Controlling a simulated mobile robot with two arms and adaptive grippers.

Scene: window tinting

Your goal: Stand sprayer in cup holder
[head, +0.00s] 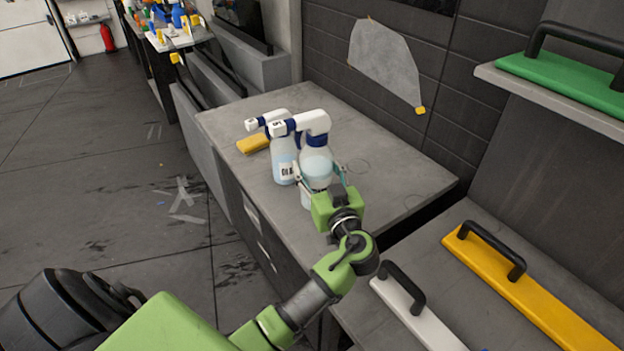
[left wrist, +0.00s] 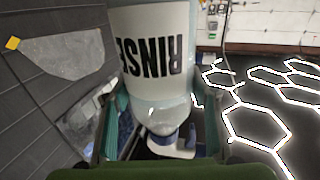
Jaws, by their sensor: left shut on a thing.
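My left gripper (head: 321,178) is shut around the clear lower body of a spray bottle (head: 317,160) with a dark blue collar and white trigger head. The bottle is upright over the grey counter; whether its base touches is hidden by the gripper. In the left wrist view the held bottle (left wrist: 155,75) fills the space between my fingers, and its label reads RINSE, inverted. A second similar sprayer (head: 283,160) with pale blue liquid stands just left of and behind it. I cannot make out a cup holder in either view. My right gripper is not in view.
The grey counter (head: 400,178) is clear to the right of the bottles, with faint ring marks. A yellow block (head: 253,143) lies behind left. A grey film sheet (head: 385,62) hangs on the wall. White (head: 405,305) and yellow (head: 530,290) handled tools lie at lower right.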

